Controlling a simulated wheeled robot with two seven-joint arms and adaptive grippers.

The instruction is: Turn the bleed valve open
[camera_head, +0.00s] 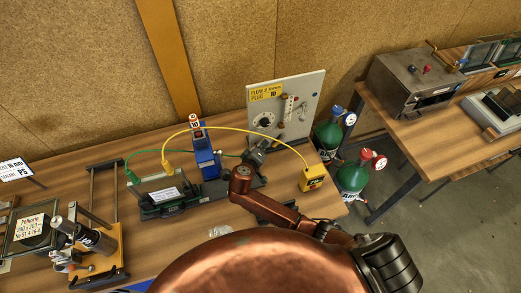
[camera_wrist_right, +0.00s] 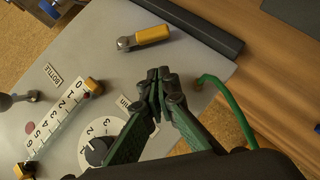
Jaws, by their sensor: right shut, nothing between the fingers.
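A grey upright panel (camera_head: 311,92) stands at the back of the bench, and it fills much of the right wrist view (camera_wrist_right: 205,55). On it a small valve with a yellow lever (camera_wrist_right: 151,36) lies near the panel's edge; no label naming it as the bleed valve is readable. My right gripper (camera_wrist_right: 160,77) is shut and empty in front of the panel, below the yellow lever in that view and apart from it. In the head view the right gripper (camera_head: 262,147) is at the panel's lower part and hides some of it. My left gripper is not in view.
The panel also carries a numbered dial (camera_wrist_right: 96,151), a scaled flow tube (camera_wrist_right: 55,120) and a green hose (camera_wrist_right: 222,100). A blue device (camera_head: 206,158) and a yellow box (camera_head: 313,178) with a yellow hose stand nearby. Green gas bottles (camera_head: 353,178) stand right of the bench.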

